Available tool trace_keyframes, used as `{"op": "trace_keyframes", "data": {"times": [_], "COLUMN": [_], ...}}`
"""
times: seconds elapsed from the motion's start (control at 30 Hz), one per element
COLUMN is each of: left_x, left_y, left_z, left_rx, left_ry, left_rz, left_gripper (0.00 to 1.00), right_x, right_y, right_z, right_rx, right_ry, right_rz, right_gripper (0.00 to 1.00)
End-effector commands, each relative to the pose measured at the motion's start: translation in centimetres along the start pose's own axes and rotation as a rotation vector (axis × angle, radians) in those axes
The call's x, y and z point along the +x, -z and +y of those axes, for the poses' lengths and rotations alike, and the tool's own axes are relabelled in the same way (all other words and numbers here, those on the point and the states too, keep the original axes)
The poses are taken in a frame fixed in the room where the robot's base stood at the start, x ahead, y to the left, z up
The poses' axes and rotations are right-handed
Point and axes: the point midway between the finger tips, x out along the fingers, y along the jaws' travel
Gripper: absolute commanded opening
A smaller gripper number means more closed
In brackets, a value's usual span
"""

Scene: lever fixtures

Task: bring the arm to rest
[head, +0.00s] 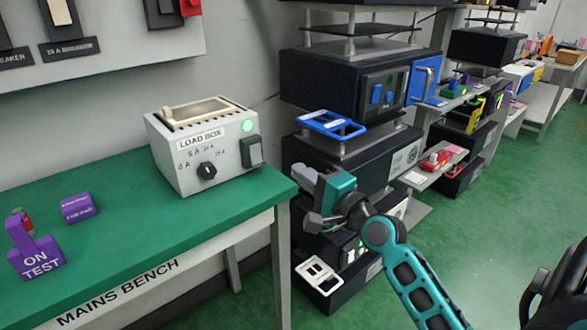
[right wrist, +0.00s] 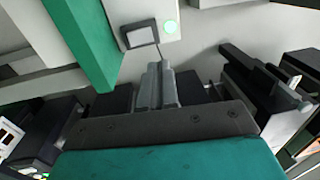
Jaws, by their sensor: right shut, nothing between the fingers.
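My right gripper (head: 304,180) is beside the right end of the green bench, to the right of the load box and apart from it. Its teal arm comes in from the lower right. In the right wrist view its two grey fingers (right wrist: 161,84) are together with nothing between them. The white load box (head: 205,148) stands on the bench, with a lit green lamp, a black knob, a dark rocker switch and a beige handle lying along its top. Its lamp and switch also show in the right wrist view. My left gripper is not in view.
A rack of dark units (head: 320,82) with a blue handle frame (head: 330,124) stands close behind my right gripper. Green floor (head: 495,220) is open at the right.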

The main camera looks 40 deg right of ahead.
Motion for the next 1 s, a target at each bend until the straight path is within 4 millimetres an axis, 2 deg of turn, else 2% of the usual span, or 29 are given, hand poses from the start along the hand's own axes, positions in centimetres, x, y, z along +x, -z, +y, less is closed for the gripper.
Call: {"op": "trace_keyframes", "data": {"times": [0.67, 0.77, 0.87, 1.0], "left_x": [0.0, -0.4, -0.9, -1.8], "left_y": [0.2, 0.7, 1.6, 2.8], "left_z": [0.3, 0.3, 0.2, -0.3], "left_rx": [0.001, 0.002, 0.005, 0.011], "left_ry": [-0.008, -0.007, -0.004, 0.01], "left_rz": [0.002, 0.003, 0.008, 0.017], "left_gripper": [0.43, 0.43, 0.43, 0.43], "right_x": [-0.3, -0.7, -2.1, -6.2], "right_y": [-0.1, -1.1, -3.4, -8.2], "right_z": [0.1, 1.9, 5.7, 12.3], "right_rx": [-0.011, -0.101, -0.316, -0.748], "right_ry": [-0.006, -0.061, -0.175, -0.352], "right_rz": [-0.001, -0.01, -0.046, -0.187], "right_gripper": [0.0, 0.0, 0.0, 0.0]}}
